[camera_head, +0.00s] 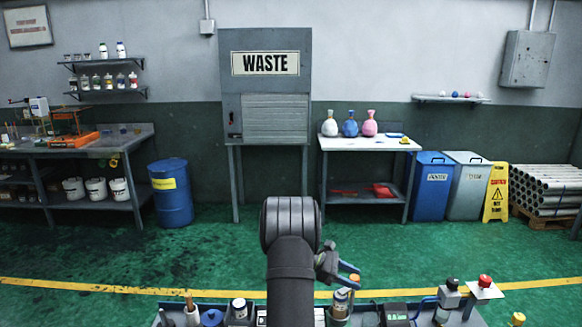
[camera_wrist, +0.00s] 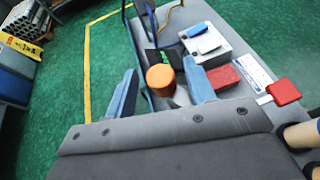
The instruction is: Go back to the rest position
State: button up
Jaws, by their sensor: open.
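My arm rises in the middle of the head view. My gripper (camera_head: 349,274), with blue fingers, is just right of it, above the near bench. In the wrist view my gripper (camera_wrist: 160,68) is open, one blue finger on each side. An orange round-topped thing (camera_wrist: 161,79) shows between the fingers there. A small orange patch also shows by the fingertips in the head view (camera_head: 354,278). I cannot tell whether the fingers touch it.
The near bench (camera_wrist: 150,20) holds a white box (camera_wrist: 205,45), a red block (camera_wrist: 223,78) and a red tag (camera_wrist: 284,92). Green floor lies open beyond.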

jog(key=v, duration=1.6)
jog(key=x, duration=1.7)
jog(key=shift+d+f+n+t, duration=0.1)
jog(key=shift+d+n+t, duration=0.05)
jog(key=shift+n+t, duration=0.2)
jog(key=shift+s+n+t, duration=0.1)
jog(key=shift+n+t, duration=0.25)
jog(key=shift+t, duration=0.1)
jog(key=n+t, duration=0.3)
jog(key=shift+t, duration=0.4)
jog(key=shift+n+t+y, duration=0.85)
jog(key=shift+n+t, duration=0.75)
jog(key=shift+n+t+y, duration=0.85)
jog(key=shift+n+t, duration=0.75)
jog(key=shift+v, duration=1.15)
